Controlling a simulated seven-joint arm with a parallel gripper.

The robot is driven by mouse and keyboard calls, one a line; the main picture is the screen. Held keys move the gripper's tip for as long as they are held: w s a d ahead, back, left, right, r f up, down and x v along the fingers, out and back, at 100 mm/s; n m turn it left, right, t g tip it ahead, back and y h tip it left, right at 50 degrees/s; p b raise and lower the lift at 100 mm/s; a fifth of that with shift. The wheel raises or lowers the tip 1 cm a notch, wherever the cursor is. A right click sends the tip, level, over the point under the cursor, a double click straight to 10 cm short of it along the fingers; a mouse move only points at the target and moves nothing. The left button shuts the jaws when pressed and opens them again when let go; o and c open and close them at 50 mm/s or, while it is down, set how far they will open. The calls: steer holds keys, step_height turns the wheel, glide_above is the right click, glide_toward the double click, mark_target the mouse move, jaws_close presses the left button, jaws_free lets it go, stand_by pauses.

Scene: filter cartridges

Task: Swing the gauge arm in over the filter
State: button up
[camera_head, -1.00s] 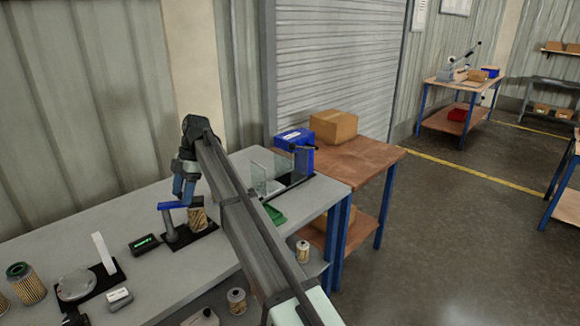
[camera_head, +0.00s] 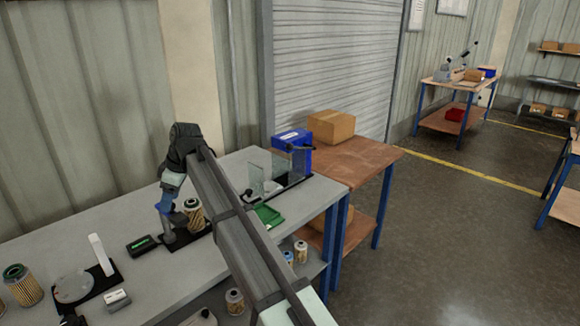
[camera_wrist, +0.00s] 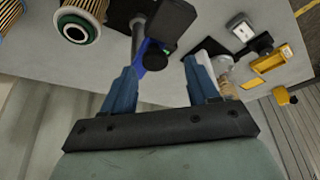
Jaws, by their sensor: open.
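The filter (camera_head: 194,216), a tan pleated cylinder, stands upright on the dark base of the gauge stand in the head view. The gauge post (camera_head: 170,233) stands left of it. My gripper (camera_head: 166,208) is low at the top of this post and partly hides the blue gauge arm. In the wrist view my gripper (camera_wrist: 161,84) is open, its two blue fingers apart. The blue arm part (camera_wrist: 150,58) and a dark block (camera_wrist: 172,22) show between and beyond the fingers. I cannot tell whether a finger touches the arm.
A black display box (camera_head: 142,245) sits left of the stand. Further left are a round dial plate (camera_head: 74,286) and another filter (camera_head: 23,284). A green tray (camera_head: 267,215) and clear panels (camera_head: 268,172) are to the right. My arm crosses the bench.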

steer(key=v, duration=1.3)
steer(key=w+d+f+m+t+h, duration=0.1)
steer(key=w+d+f+m, duration=0.1)
steer(key=w+d, duration=0.3)
steer(key=w+d+f+m+t+h, duration=0.1)
steer(key=w+d+f, duration=0.4)
steer(key=d, duration=0.9)
steer(key=w+d+f+m+t+h, duration=0.1)
steer(key=w+d+f+m+h, duration=0.2)
steer(key=w+d, duration=0.3)
steer(key=d+f+m, duration=0.1)
steer(key=d, duration=0.3)
steer(key=shift+w+d+t, duration=0.25)
steer(key=shift+w+t, duration=0.1)
steer(key=shift+t, duration=0.05)
steer(key=shift+f, duration=0.15)
